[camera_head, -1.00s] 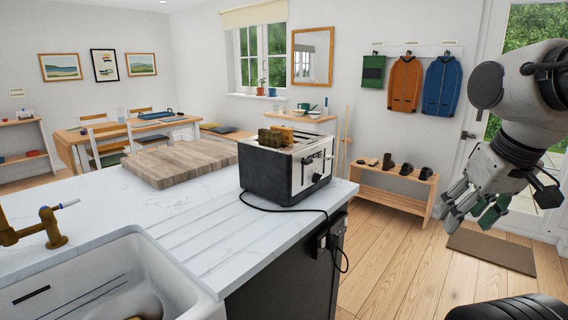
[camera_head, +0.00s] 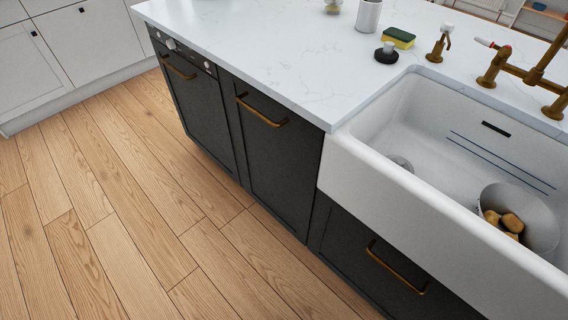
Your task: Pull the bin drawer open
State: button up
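The island has dark fronts with brass bar handles, all closed. A tall dark front (camera_head: 283,165) stands between the appliance front and the sink, with a brass handle (camera_head: 262,111) near its top edge. A lower dark front (camera_head: 365,262) lies under the sink, with its own brass handle (camera_head: 398,268). No label shows which front is the bin drawer. My gripper is not in view now.
A dark front with control knobs (camera_head: 195,115) is at the far left of the island. A white sink (camera_head: 345,170) holds a bowl (camera_head: 545,222) of potatoes. The wooden floor (camera_head: 150,220) before the island is clear. White cabinets (camera_head: 85,50) stand at upper left.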

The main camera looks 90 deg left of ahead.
aim_at(279, 150)
jog(key=u, duration=3)
jog(key=i+l+u, duration=0.2)
jog(key=i, duration=0.35)
jog(key=l, duration=0.1)
